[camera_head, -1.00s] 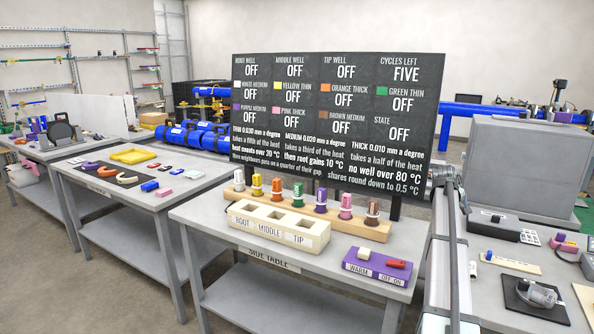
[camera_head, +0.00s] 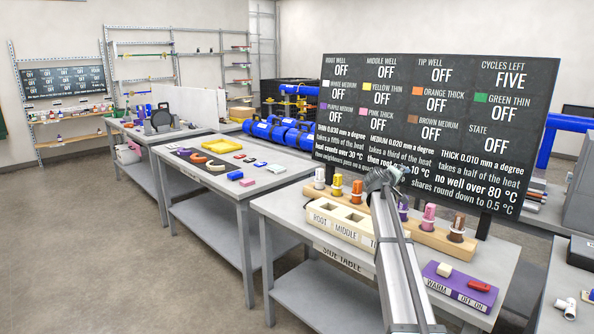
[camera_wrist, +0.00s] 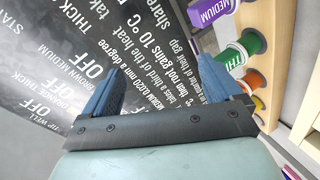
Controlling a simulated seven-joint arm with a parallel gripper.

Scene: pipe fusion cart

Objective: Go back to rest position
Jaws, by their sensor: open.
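My gripper (camera_wrist: 158,84) shows in the wrist view with two blue fingers apart and nothing between them, in front of the black display board. In the head view my arm rises from the bottom edge, and its end (camera_head: 386,180) appears in front of the board and spool rack. The arm hides part of the rack and the three-well block.
The side table carries the block marked root, middle and tip (camera_head: 338,226), a wooden rack (camera_head: 430,239) of colored spools, and a purple switch box (camera_head: 455,291). The black board (camera_head: 440,130) stands behind them. Another table (camera_head: 290,177) at left holds small parts. Open floor lies at left.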

